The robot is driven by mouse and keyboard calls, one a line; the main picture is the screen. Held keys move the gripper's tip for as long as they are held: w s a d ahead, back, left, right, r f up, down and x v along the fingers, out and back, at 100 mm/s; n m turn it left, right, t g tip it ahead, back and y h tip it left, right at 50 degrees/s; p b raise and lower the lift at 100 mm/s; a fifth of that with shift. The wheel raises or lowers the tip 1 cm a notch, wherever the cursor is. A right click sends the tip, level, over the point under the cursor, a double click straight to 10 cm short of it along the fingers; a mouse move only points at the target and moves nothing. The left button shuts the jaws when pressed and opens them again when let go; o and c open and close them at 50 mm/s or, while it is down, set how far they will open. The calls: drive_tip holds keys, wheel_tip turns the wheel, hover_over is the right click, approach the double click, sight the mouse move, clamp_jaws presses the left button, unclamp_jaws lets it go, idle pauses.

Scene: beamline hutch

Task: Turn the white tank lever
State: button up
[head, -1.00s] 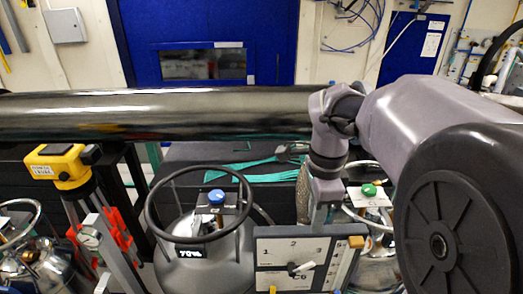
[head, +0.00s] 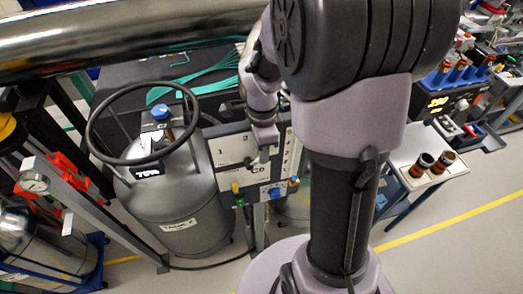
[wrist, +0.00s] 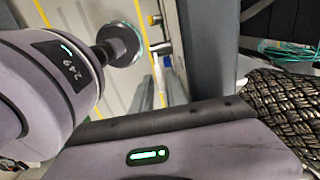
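A control panel (head: 232,150) marked 1, 2 and C6 stands beside a grey tank (head: 185,205) in the head view. The tank has a black ring handle and a blue knob (head: 160,112) on top. My gripper (head: 263,152) is in front of the panel's upper middle and points down. It covers part of the panel face, and I cannot make out the white lever behind it. I cannot tell whether the gripper touches the panel. The fingertips are too small in the head view and do not show clearly in the wrist view, so their opening is unclear.
A yellow-tipped handle (head: 236,187) and a blue button (head: 274,191) are low on the panel. A large metal pipe (head: 120,40) crosses above. Red clamps (head: 68,172) stand at left. A white table (head: 425,165) with dark cylinders is at right. Braided hose (wrist: 285,110) shows in the wrist view.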

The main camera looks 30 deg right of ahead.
drive_tip(key=shift+f, duration=0.1)
clamp_jaws()
idle(1.4)
